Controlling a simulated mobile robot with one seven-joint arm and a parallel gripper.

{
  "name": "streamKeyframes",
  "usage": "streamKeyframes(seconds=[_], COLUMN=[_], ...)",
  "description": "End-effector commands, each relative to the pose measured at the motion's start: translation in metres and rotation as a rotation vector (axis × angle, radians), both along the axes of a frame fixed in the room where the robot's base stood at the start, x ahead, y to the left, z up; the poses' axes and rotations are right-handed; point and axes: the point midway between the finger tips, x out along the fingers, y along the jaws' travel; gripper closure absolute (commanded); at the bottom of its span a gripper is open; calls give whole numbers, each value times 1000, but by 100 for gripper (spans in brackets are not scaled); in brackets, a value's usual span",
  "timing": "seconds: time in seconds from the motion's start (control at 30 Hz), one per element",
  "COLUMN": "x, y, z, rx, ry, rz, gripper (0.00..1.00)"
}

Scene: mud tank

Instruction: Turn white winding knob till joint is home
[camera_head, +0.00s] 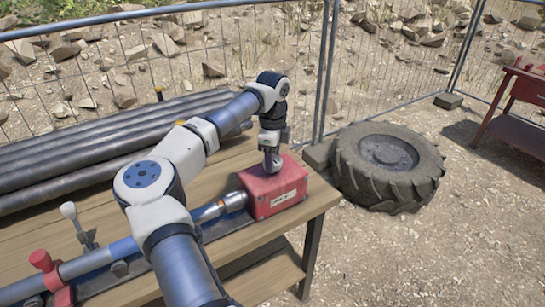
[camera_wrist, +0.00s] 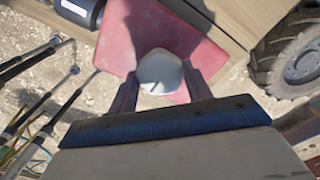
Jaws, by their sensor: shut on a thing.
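The white winding knob (camera_wrist: 160,70) shows in the wrist view as a rounded white cap with a short dark mark. My gripper (camera_wrist: 160,92) has one finger on each side of it and is shut on it. The knob is above a red box (camera_wrist: 125,45). In the head view my gripper (camera_head: 271,163) points down onto the top of the red box (camera_head: 277,198), and the knob is hidden there. The joint (camera_head: 215,209), a metal coupling on a rod, meets the left side of the box. How far it is in, I cannot tell.
The box stands at the right end of a wooden bench (camera_head: 228,170). Dark pipes (camera_head: 60,165) lie along the back. A white-headed lever (camera_head: 72,218) and a red clamp (camera_head: 45,268) are at left. A large tyre (camera_head: 390,165) lies beyond the bench, before a wire fence.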

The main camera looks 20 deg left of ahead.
Motion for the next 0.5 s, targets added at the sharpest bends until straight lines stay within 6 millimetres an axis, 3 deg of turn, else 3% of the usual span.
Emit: streamKeyframes(seconds=[0.5], x=[0], y=[1], z=[-1], rx=[2], ry=[0], rz=[-372], gripper=[74])
